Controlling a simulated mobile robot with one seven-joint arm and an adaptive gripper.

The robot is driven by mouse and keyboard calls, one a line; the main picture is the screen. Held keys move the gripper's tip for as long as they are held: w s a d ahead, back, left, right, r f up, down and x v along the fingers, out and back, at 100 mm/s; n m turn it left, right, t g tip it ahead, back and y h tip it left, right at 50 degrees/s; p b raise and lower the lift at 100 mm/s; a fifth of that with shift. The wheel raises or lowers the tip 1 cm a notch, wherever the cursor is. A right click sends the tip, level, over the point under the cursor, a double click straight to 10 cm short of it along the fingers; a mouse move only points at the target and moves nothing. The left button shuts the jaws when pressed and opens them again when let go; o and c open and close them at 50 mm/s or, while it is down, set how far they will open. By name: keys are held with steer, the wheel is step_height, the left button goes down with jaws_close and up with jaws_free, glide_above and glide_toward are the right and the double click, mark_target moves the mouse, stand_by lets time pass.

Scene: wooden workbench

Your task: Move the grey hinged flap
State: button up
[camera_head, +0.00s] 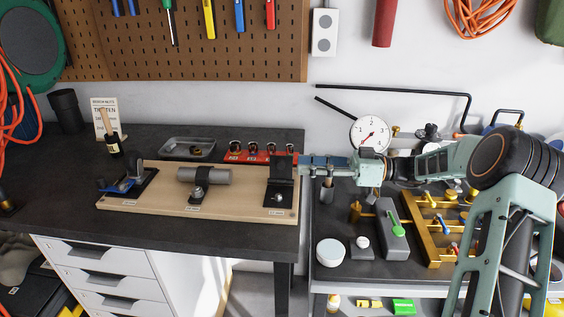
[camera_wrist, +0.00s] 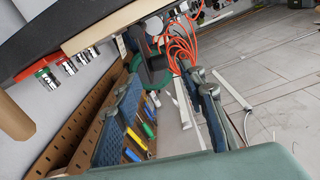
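A wooden board (camera_head: 235,204) on the dark workbench carries three fixtures. At its right end stands a dark grey hinged plate (camera_head: 281,168), apparently the flap, on a black base with a small bright knob in front. The plate looks raised. My gripper (camera_head: 304,164) comes in from the right, its blue fingers level with the plate's upper right edge. Whether they touch it cannot be told. In the wrist view my gripper (camera_wrist: 166,82) has its two fingers wide apart with nothing held between them. The flap is not clearly visible there.
The board also holds a grey cylinder (camera_head: 204,176) in a clamp and a blue-handled fixture (camera_head: 128,181). Behind are a metal tray (camera_head: 187,149) and a red socket rack (camera_head: 262,152). A cart (camera_head: 340,258) with tools stands right; a pegboard (camera_head: 180,45) hangs behind.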

mark_target(285, 164)
steer(key=a, duration=0.7)
steer(key=shift+w+a+p, duration=0.1)
steer(key=shift+p, duration=0.2)
jaws_close()
